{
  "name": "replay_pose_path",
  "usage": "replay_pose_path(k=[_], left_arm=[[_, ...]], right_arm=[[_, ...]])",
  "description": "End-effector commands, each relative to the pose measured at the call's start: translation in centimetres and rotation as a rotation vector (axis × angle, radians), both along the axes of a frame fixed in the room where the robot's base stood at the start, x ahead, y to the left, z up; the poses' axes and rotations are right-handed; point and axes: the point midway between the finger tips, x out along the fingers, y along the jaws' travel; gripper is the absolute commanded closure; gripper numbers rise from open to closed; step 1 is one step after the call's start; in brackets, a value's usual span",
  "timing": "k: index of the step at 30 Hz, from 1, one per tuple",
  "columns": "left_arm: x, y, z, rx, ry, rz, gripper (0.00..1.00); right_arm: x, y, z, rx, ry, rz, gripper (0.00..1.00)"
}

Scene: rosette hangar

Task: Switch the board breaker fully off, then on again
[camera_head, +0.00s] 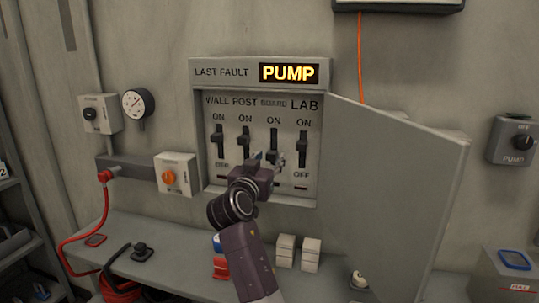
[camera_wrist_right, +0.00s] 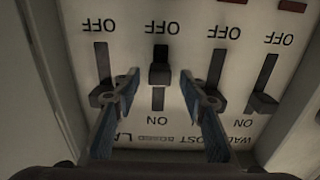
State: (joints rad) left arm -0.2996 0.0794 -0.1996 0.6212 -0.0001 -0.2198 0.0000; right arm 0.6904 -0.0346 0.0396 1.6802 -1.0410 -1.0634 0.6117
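The breaker panel (camera_head: 205,160) has several levers, labelled WALL, POST, BOARD and LAB, with ON at the top and OFF at the bottom. In the right wrist view, upside down, the board lever (camera_wrist_right: 160,74) is moved toward its OFF label, with bare slot on its ON side. Whether it is fully at the end stop I cannot tell. My right gripper (camera_head: 267,160) is at the lower part of the board breaker and partly hides it. In the wrist view its blue fingers (camera_wrist_right: 160,82) are open, one either side of the board lever, with gaps visible. My left gripper is not in view.
The LAB lever (camera_wrist_right: 104,98), POST lever (camera_wrist_right: 212,102) and WALL lever (camera_wrist_right: 264,103) are toward ON, close beside my fingers. The open panel door (camera_head: 390,190) stands on the right. A display (camera_head: 289,73) reads PUMP. A shelf (camera_head: 185,255) runs below.

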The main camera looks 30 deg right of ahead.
Motion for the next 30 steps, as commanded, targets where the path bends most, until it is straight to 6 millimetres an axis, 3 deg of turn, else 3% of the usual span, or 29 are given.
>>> replay_pose_path(k=[11,22,30], left_arm=[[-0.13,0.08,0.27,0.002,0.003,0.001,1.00],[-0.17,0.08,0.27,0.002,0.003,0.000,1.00],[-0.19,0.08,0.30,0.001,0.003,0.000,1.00]], right_arm=[[0.58,-0.71,-0.07,0.001,0.000,0.000,0.61],[0.56,-0.68,-0.09,0.001,0.001,0.001,1.00],[0.56,-0.67,-0.01,0.001,0.001,0.001,1.00]])
